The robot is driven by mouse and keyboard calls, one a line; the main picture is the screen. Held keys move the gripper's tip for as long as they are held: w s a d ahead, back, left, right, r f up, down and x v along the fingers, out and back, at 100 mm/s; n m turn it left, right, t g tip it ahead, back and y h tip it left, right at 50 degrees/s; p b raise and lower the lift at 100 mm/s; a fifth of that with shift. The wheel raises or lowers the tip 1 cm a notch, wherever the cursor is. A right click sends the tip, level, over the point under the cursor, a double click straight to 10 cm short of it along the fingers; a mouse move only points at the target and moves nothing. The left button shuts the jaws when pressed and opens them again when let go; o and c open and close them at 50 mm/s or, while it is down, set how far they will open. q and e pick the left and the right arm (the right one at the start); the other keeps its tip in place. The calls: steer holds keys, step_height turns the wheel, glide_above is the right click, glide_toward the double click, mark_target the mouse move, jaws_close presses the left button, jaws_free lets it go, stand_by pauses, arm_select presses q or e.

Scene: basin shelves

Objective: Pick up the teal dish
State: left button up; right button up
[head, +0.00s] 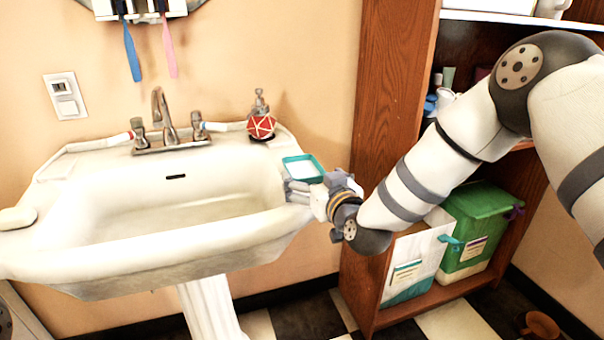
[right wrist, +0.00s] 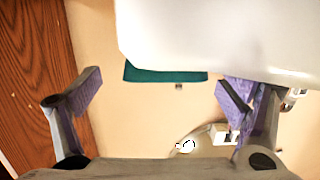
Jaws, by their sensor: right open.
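The teal dish (head: 302,168) is a small rectangular tray with a pale inside, at the right rim of the white sink (head: 190,245). My right gripper (head: 290,190) is at the sink's right edge, just in front of and below the dish in the head view. In the right wrist view its two fingers are spread wide, with nothing held. There the dish's teal side (right wrist: 165,75) shows between the fingers, partly covered by the sink (right wrist: 220,40). I cannot tell whether the gripper touches the dish. My left gripper is not in view.
A red patterned soap dispenser (head: 261,122) stands behind the dish, near the metal faucet (head: 165,120). A bar of soap (head: 17,218) lies on the sink's left rim. A wooden shelf (head: 390,95) with a green box (head: 480,225) stands close on the right.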

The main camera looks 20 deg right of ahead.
mark_target(305, 168)
steer(key=w, duration=0.4)
steer(key=shift+w+a+f+b, duration=0.1)
steer(key=shift+w+a+b, duration=0.05)
steer(key=shift+a+b, duration=0.2)
steer(key=shift+w, duration=0.1)
steer(key=shift+r, duration=0.2)
steer(key=shift+c, duration=1.1)
steer(key=c, duration=1.1)
